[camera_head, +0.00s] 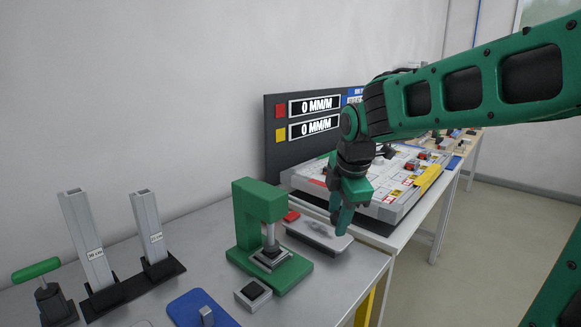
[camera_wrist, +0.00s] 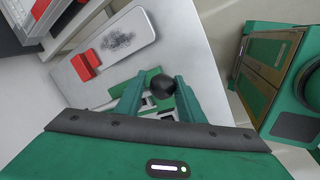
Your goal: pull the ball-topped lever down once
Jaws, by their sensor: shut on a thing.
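In the wrist view, the lever's black ball (camera_wrist: 163,87) sits between the two green fingers of my gripper (camera_wrist: 159,84), which are shut on it. The lever's shaft is hidden below the ball. In the head view, my gripper (camera_head: 342,222) points down just right of a green press (camera_head: 258,208) with a metal plunger. The ball is not visible there, hidden by the fingers. I cannot tell from these frames how the lever joins the press.
A pale plate (camera_head: 318,232) with a red block (camera_head: 291,216) lies behind the press. A small block with a dark top (camera_head: 253,294) stands before it. Two upright metal posts (camera_head: 88,240) and a green-handled tool (camera_head: 36,270) are at left. A panel board (camera_head: 400,190) lies beyond.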

